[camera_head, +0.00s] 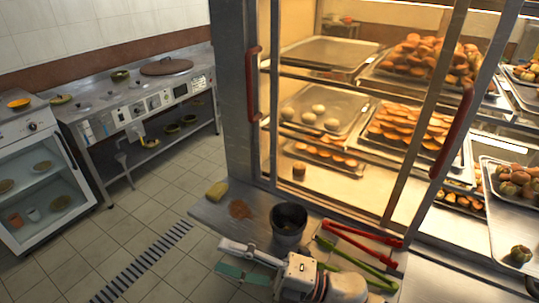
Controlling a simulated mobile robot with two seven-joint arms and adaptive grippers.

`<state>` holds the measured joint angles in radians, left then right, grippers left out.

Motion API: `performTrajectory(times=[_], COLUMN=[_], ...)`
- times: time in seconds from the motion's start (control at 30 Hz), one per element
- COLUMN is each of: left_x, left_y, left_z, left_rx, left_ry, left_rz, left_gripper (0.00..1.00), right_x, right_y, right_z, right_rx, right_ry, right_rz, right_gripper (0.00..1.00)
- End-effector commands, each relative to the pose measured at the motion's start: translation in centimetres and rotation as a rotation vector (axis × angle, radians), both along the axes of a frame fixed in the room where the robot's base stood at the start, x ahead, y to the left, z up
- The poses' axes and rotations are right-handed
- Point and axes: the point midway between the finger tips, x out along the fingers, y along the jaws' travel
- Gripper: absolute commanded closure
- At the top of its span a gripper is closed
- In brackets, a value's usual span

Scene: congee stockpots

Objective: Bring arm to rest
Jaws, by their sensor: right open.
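My right gripper (222,257) shows at the bottom centre of the head view, its arm coming in from the lower right. Its two fingers point left and stand apart with nothing between them. It is in front of the counter (208,213), near the dark round container (289,219). Whether it touches the counter cannot be told. My left gripper is out of view.
Red tongs (365,238) and green tongs (355,262) lie right of the container. A yellowish block (217,190) and brown patch (239,209) are left. A glass display cabinet (232,95) rises behind. Floor (135,215) is open at left.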

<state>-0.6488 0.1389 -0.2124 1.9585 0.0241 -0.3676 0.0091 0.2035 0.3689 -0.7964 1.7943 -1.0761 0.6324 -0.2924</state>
Motion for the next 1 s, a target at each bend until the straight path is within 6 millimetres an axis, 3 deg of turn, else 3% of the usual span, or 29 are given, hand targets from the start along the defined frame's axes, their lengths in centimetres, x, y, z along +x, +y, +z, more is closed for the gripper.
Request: performTrajectory(times=[0.17, 0.33, 0.5, 0.7, 0.83, 1.0], left_x=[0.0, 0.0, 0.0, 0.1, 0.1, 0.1], left_y=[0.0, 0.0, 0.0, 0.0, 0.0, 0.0], left_z=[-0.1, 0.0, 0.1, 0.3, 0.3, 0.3], left_rx=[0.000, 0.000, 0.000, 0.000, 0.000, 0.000], left_ry=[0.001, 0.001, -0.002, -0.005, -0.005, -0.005], left_rz=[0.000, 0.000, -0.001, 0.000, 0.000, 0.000], left_gripper=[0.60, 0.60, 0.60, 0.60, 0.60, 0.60], right_x=[4.2, 5.4, 2.1, -3.9, -6.4, -7.3], right_y=[-5.8, -13.8, -20.9, -26.3, -27.8, -28.3], right_z=[-2.6, -9.9, -18.5, -25.7, -27.8, -28.4], right_rx=[0.209, 0.353, 0.442, 0.496, 0.511, 0.516], right_ry=[0.398, 0.799, 1.154, 1.449, 1.544, 1.576], right_rz=[-0.321, -0.622, -0.872, -1.069, -1.131, -1.151], right_gripper=[0.50, 0.50, 0.50, 0.50, 0.50, 0.50])
